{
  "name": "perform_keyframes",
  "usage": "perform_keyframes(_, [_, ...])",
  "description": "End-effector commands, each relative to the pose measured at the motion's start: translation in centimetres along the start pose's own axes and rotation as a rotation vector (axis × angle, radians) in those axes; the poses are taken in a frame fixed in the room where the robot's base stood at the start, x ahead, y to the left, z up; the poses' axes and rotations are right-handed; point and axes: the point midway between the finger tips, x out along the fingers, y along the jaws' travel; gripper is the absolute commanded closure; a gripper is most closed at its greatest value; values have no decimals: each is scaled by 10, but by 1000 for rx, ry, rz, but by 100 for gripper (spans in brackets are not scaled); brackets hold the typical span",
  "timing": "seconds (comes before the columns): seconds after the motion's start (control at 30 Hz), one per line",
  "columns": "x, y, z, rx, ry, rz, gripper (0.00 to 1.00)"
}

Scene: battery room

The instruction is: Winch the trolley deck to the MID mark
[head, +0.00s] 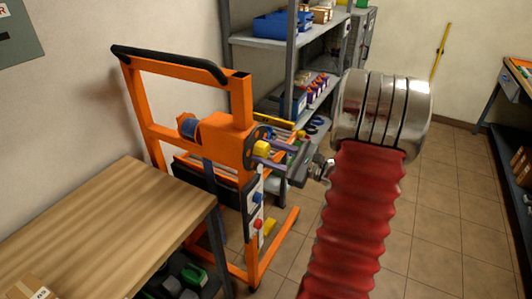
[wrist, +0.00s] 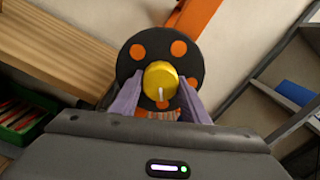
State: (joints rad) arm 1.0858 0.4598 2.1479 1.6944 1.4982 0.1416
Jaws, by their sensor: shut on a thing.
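The orange trolley (head: 240,100) stands left of centre in the head view. Its winch wheel shows in the wrist view as a black disc (wrist: 130,68) with several orange spots. A yellow knob (wrist: 160,80) with a pale line sits at the wheel's middle in that view; it also shows in the head view (head: 262,147). My gripper (wrist: 162,98) is shut on the yellow knob, with one purple-grey finger on each side. A dark deck-like slab (head: 205,184) sits low in the frame. A white strip (head: 254,207) on the post carries blue and red parts; no MID lettering is readable.
A wooden table (head: 110,225) stands close at left, its corner near the trolley. Grey shelves (head: 290,60) with bins stand behind. A workbench (head: 516,85) is at the far right. The tiled floor (head: 450,200) right of my arm is clear.

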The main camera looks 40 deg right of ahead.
Motion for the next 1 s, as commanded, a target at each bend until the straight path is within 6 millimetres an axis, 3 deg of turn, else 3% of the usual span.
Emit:
perform_keyframes(0.43, [0,1,0,-16,-1,3,81])
perform_keyframes(0.47, [0,2,0,-16,-1,3,57])
perform_keyframes(0.5, [0,1,0,-16,-1,3,55])
perform_keyframes(0.7, [0,1,0,-16,0,2,41])
perform_keyframes(1.0, [-1,0,0,-16,0,1,40])
